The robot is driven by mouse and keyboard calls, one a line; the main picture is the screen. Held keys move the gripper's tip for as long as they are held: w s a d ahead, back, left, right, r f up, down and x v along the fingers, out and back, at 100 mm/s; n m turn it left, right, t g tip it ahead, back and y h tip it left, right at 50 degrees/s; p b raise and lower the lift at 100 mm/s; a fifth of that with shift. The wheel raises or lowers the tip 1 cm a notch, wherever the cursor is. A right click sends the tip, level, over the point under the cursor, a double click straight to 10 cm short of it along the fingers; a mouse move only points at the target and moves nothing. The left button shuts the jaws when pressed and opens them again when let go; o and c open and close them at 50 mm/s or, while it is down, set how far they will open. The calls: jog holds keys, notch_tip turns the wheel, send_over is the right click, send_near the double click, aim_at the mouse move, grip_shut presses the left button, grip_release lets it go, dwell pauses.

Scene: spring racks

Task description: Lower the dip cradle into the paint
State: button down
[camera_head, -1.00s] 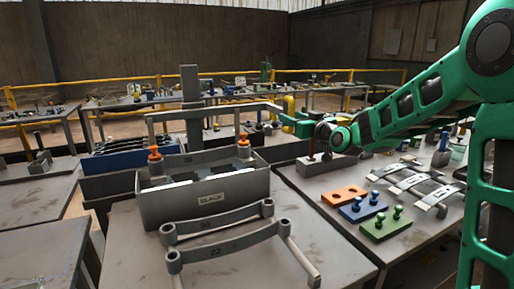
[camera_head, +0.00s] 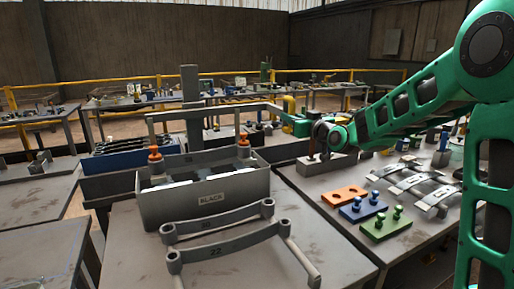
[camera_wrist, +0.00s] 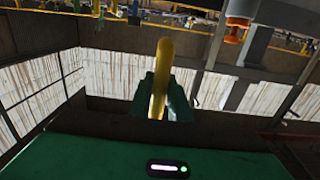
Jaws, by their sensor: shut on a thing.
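The grey paint tank (camera_head: 210,201), labelled BLACK, stands on the near table. The dip cradle (camera_head: 200,108) is a grey frame above it, with a long top bar and uprights reaching down to orange knobs (camera_head: 155,154) at the tank. How deep its lower part sits is unclear, and I cannot make out the paint level. My gripper (camera_head: 289,117) is at the right end of the bar. In the wrist view, the fingers (camera_wrist: 162,98) are shut on a yellow handle (camera_wrist: 161,70). Part of the grey frame with an orange knob (camera_wrist: 236,22) shows at the upper right.
Orange, blue and green blocks (camera_head: 385,228) and more curved springs (camera_head: 416,181) lie on the right table. A blue bin (camera_head: 130,160) stands behind the tank at left.

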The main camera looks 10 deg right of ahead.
jog(key=shift+d, duration=0.1)
notch_tip(320, 180, down, 14)
jog(key=shift+r, duration=0.25)
dwell(2.0)
jog(key=shift+s+f, duration=0.1)
jog(key=shift+f, duration=0.1)
jog(key=c, duration=1.7)
grip_release()
jog(key=o, duration=0.4)
jog(key=shift+c, duration=0.2)
jog(key=shift+r, duration=0.2)
jog(key=shift+r, duration=0.15)
